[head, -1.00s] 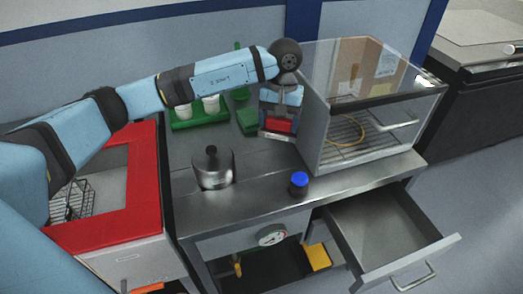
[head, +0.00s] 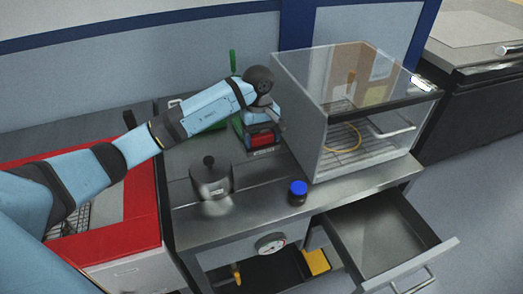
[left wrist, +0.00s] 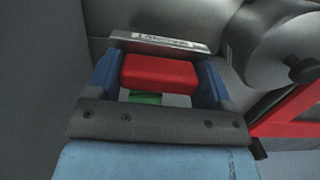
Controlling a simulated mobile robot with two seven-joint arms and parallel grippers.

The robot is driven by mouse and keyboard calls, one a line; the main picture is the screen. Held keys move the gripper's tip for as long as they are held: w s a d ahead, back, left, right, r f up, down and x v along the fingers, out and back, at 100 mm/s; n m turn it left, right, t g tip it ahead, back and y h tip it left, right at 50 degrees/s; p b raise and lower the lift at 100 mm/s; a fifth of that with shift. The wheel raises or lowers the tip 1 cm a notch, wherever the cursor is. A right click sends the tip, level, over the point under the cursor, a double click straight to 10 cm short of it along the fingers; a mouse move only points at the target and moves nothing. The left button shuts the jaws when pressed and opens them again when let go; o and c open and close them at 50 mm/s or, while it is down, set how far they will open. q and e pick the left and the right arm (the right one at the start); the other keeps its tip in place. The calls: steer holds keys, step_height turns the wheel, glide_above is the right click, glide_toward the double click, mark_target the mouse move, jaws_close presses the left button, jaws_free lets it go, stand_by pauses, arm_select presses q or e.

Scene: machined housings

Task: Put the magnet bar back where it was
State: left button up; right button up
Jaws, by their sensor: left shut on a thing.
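My left gripper (head: 264,135) is over the steel worktop, left of the glass cabinet. It is shut on a red block (head: 263,140), which I take to be the magnet bar. In the left wrist view the red block (left wrist: 160,73) sits between the two blue fingers of my left gripper (left wrist: 160,82). A pale metal strip with lettering (left wrist: 160,43) lies along its far side; it looks like part of the held thing. I cannot tell whether the bar touches the worktop. My right gripper is not in view.
A steel pot (head: 210,180) stands left of my gripper, and a blue-capped jar (head: 298,193) stands near the front edge. The glass cabinet (head: 300,120) is close on the right. A drawer (head: 385,238) hangs open below. A red-rimmed box (head: 147,205) is at the left.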

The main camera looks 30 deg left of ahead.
mark_target(262, 150)
arm_select(q)
step_height(262, 150, down, 6)
steer(key=shift+r, duration=0.2)
steer(key=shift+f, duration=0.4)
steer(key=o, duration=0.9)
steer(key=shift+r, duration=0.1)
steer(key=shift+r, duration=0.2)
steer(key=shift+w+r, duration=0.1)
steer(key=shift+r, duration=0.2)
steer(key=r, duration=0.3)
steer(key=a+r, duration=0.1)
steer(key=r, duration=0.3)
steer(key=w+r+b, duration=0.1)
steer(key=r, duration=0.3)
steer(key=shift+a+r, duration=0.1)
steer(key=shift+a, duration=0.05)
